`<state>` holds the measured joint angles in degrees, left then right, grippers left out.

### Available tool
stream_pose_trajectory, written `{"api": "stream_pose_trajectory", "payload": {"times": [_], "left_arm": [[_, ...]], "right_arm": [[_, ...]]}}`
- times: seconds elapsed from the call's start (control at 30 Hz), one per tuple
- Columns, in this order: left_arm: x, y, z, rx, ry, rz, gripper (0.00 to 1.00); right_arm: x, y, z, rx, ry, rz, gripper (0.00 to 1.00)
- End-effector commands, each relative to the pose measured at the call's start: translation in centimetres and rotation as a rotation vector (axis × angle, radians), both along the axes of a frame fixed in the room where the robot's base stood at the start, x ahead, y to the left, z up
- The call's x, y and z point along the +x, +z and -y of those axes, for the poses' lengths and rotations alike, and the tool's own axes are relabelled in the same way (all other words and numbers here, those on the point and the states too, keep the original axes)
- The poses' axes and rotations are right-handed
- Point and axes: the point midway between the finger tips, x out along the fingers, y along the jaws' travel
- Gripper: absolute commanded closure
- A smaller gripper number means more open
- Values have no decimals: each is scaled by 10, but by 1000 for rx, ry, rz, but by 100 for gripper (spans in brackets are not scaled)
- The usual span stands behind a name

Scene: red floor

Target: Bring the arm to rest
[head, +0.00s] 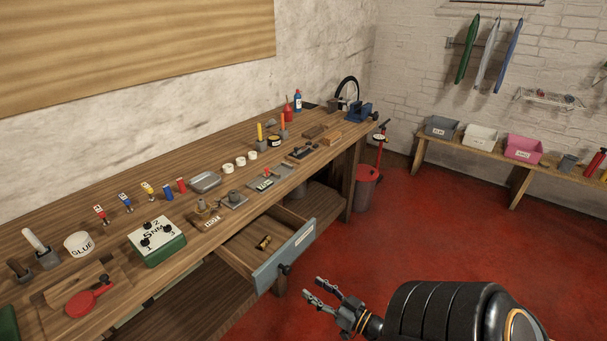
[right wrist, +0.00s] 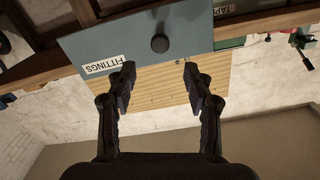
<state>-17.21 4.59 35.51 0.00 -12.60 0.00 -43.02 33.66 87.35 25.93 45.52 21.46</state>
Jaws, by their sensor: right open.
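My right gripper (head: 333,299) is open and empty over the red floor, a little to the right of and in front of the open drawer (head: 285,259). In the right wrist view its two fingers (right wrist: 160,88) stand apart with nothing between them. Behind them shows the drawer front (right wrist: 135,40) with a dark round knob (right wrist: 160,43) and a label reading FITTINGS. The fingers appear apart from the knob. My left gripper is not in view.
The workbench (head: 120,210) carries a green box (head: 158,241), a glue tub (head: 78,244) and many small tools. A small brass-coloured part (head: 264,243) lies in the drawer. The red floor (head: 440,225) at right is clear.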

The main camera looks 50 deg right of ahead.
Motion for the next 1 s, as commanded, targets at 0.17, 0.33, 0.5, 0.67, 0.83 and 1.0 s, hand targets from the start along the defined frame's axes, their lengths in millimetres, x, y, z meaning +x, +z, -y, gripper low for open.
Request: {"api": "stream_pose_trajectory", "payload": {"times": [0.17, 0.33, 0.5, 0.67, 0.83, 1.0], "left_arm": [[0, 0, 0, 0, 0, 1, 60], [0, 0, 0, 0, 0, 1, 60], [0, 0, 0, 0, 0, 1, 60], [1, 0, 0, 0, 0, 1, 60], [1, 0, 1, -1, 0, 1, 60], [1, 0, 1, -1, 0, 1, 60]], "right_arm": [[-7, 0, 0, -1, 0, 0, 48], [-7, 0, 0, -1, 0, 0, 48], [-6, 0, 1, 0, 0, 0, 48], [-6, 0, 1, -1, -1, -1, 48], [-14, -52, 13, -69, -54, -138, 48], [-59, -187, 20, -207, -136, -542, 48]]}}
